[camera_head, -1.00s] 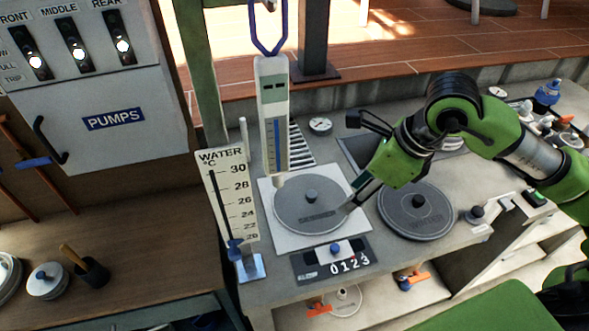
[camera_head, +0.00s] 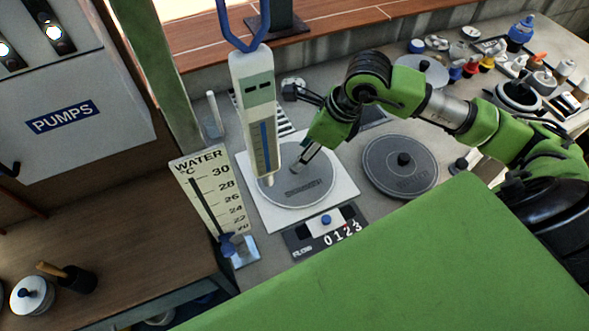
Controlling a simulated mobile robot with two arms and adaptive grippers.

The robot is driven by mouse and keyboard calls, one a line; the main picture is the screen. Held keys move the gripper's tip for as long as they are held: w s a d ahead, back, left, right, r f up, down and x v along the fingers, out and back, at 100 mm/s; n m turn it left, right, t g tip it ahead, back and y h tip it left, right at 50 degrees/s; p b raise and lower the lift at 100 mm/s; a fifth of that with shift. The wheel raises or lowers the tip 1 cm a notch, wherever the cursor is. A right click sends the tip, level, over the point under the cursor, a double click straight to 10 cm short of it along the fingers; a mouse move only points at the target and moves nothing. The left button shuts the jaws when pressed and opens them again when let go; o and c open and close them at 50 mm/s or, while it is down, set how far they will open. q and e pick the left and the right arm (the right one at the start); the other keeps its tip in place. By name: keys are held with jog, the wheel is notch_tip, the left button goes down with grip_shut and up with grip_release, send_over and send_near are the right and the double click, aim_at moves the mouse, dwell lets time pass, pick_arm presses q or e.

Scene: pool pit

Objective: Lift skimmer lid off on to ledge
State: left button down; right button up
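The skimmer lid (camera_head: 312,190) is a round grey disc with lettering. It lies flat in a white square surround (camera_head: 347,190) on the grey counter. My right gripper (camera_head: 300,163) comes in from the upper right, with its fingertips low over the lid's middle, at or beside its knob. The knob is largely hidden, and I cannot tell whether the fingers touch it or how far apart they are. A hanging white gauge (camera_head: 253,110) covers the lid's left edge. My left gripper is not in view.
A second grey lid (camera_head: 400,165) with a black knob lies to the right. A water temperature board (camera_head: 208,195) stands left, and a counter showing 0123 (camera_head: 327,231) sits in front. Bottles and small items (camera_head: 520,70) crowd the counter's far right.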

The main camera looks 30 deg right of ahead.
jog(key=x, duration=0.1)
jog(key=p+x, duration=0.2)
jog(key=x, duration=0.1)
jog(key=shift+s+f, duration=0.15)
jog(key=shift+s, duration=0.1)
jog(key=shift+w+a+f, duration=0.15)
jog(key=shift+f, duration=0.35)
grip_shut()
